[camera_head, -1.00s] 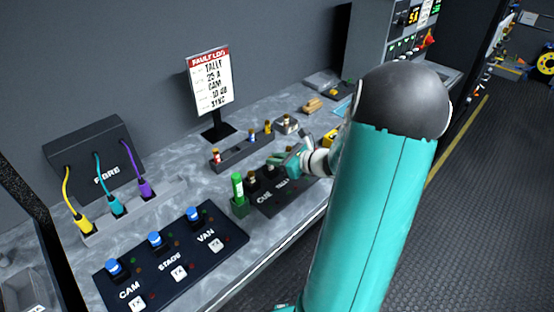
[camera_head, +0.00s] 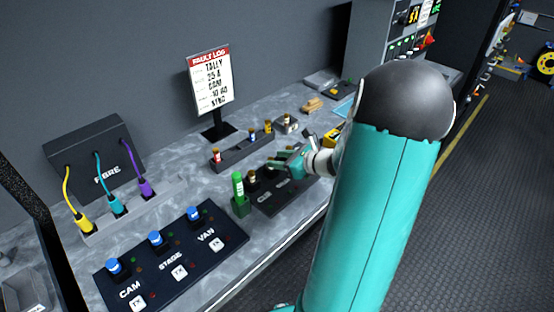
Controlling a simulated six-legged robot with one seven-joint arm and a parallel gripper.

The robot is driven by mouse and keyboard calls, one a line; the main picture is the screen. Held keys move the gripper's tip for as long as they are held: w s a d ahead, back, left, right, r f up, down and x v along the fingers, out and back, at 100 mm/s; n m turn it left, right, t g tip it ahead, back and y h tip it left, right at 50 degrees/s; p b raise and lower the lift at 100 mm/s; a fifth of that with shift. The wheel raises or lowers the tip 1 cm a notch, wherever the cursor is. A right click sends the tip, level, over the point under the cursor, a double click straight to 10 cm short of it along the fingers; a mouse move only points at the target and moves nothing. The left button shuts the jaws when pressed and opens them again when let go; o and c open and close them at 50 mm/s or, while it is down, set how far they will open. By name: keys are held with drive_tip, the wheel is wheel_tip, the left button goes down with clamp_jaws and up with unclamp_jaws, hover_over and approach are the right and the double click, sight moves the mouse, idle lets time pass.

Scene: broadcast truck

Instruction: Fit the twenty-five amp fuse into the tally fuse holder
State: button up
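A dark fuse panel (camera_head: 262,207) with faint lettering lies on the worktop; only its left brown-topped holder (camera_head: 252,178) shows clearly. My gripper (camera_head: 280,164) is low over the back of this panel, right of that holder. Its fingers are small and dark, so I cannot tell whether they are open or hold a fuse. The tally holder is not clearly visible beside the gripper. Behind is a dark fuse rack (camera_head: 232,158) bearing a red-marked fuse (camera_head: 216,154), a blue-marked fuse (camera_head: 251,134) and a yellowish fuse (camera_head: 268,127). Their ratings are not readable.
A green cylinder (camera_head: 238,185) stands in a green block left of the panel. A switch panel (camera_head: 175,251) and cabled fibre box (camera_head: 95,163) are at left. The fault log sign (camera_head: 210,82) reads tally, 25 A. My arm hides the bench's right part.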

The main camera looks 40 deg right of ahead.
drive_tip(key=v, duration=1)
drive_tip(key=shift+s, duration=0.4)
drive_tip(key=shift+s+r, duration=0.1)
